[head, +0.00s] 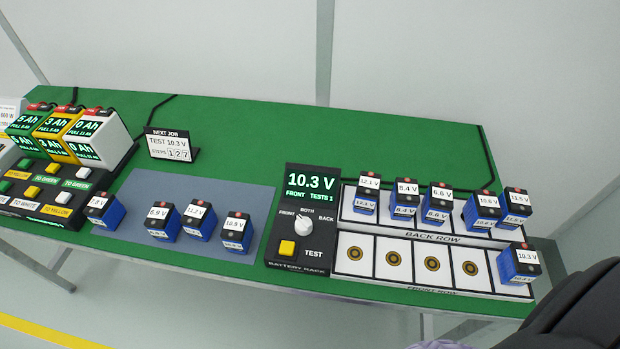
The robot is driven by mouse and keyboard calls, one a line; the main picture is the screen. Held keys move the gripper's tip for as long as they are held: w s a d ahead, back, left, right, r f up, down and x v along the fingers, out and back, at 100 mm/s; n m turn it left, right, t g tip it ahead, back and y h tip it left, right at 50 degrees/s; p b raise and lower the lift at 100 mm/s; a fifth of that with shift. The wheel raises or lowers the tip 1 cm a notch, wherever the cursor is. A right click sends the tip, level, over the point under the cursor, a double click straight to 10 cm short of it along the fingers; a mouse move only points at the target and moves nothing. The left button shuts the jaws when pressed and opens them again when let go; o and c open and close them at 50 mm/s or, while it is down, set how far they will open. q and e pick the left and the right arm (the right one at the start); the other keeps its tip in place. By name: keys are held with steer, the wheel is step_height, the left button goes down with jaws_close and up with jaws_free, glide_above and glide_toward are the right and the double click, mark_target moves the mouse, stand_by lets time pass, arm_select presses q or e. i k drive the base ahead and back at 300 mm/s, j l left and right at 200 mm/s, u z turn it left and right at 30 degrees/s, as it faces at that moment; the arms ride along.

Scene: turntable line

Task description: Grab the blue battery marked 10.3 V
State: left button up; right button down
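The blue battery marked 10.3 V (519,265) stands upright in the far right slot of the front row of the battery rack (353,268). Its white top label reads 10.3 V, and a second label on its front is partly readable. The rack's display (311,181) reads 10.3 V, FRONT, TESTS 1. The job card (170,143) reads TEST 10.3 V with steps 1 2 7. Neither of my grippers shows in the head view. A dark part of my own body fills the lower right corner, close to the 10.3 V battery.
The other front row slots are empty. The back row holds several batteries, with the 11.5 V one (514,208) behind the 10.3 V battery. More batteries stand on or beside the grey-blue mat (255,199). A button console (50,200) is left. The green table's (300,125) back is mostly clear.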

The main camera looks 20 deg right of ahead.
mark_target(518, 265)
steer(key=z, duration=0.45)
steer(key=k+l+z, duration=0.1)
steer(key=z, duration=0.3)
steer(key=l+z, duration=0.1)
steer(key=z, duration=0.35)
steer(key=l+z, duration=0.15)
steer(key=z, duration=0.25)
steer(key=k+l+z, duration=0.1)
steer(key=z, duration=0.35)
